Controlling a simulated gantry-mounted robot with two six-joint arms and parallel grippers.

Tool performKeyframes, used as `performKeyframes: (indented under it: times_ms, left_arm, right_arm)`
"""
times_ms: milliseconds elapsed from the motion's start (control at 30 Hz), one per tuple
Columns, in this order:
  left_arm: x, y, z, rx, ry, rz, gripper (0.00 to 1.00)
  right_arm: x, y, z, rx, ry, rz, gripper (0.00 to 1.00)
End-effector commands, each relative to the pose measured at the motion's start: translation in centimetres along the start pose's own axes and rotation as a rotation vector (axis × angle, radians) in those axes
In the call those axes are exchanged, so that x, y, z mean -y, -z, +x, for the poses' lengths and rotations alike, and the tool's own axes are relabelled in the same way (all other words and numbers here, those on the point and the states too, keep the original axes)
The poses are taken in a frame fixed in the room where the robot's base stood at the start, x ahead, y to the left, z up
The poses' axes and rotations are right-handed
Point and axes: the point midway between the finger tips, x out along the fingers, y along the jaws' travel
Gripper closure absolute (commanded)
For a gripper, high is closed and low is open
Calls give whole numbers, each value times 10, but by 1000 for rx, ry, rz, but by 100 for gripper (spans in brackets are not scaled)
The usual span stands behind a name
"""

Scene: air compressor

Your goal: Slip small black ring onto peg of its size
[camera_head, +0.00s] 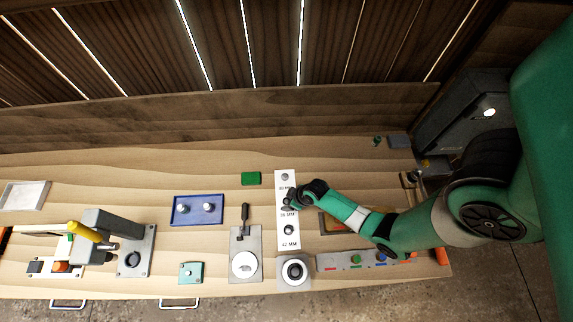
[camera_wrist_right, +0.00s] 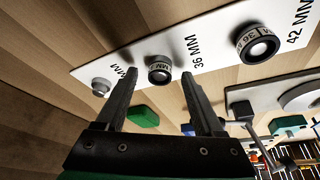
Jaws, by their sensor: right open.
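A white strip (camera_head: 287,177) carries a row of pegs labelled 30 MM, 36 MM and 42 MM. The 30 MM peg (camera_wrist_right: 101,86) looks short and pale. The 36 MM peg (camera_wrist_right: 160,70) and the 42 MM peg (camera_wrist_right: 257,45) each show a dark ring-like band with print around a light centre. I cannot tell for sure which is the small black ring. My right gripper (camera_head: 295,200) is over the strip near the 36 MM peg. In the right wrist view its open fingers (camera_wrist_right: 160,82) are empty, with that peg just beyond their tips. My left gripper is out of view.
A blue tray (camera_head: 178,219) with two light pieces and a green block (camera_head: 251,178) lie left of the strip. A plate with a round dark part (camera_head: 294,271) and a white disc fixture (camera_head: 244,264) stand in front. A rail with coloured parts (camera_head: 340,262) lies below my right arm.

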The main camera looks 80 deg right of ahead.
Motion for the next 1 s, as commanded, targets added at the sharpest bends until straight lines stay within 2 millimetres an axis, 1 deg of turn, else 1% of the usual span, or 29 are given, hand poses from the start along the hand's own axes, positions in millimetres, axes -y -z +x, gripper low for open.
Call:
performKeyframes:
  times_ms: [100, 133, 500, 833, 1000]
  left_arm:
    - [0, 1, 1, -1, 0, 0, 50]
    - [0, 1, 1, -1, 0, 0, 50]
    - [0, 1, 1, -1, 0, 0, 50]
    - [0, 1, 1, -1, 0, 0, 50]
    - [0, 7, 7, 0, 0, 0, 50]
  right_arm:
    - [0, 0, -1, 0, 0, 0, 30]
    - [0, 0, -1, 0, 0, 0, 34]
    - [0, 0, -1, 0, 0, 0, 100]
    - [0, 1, -2, -1, 0, 0, 100]
    - [0, 6, -13, -1, 0, 0, 100]
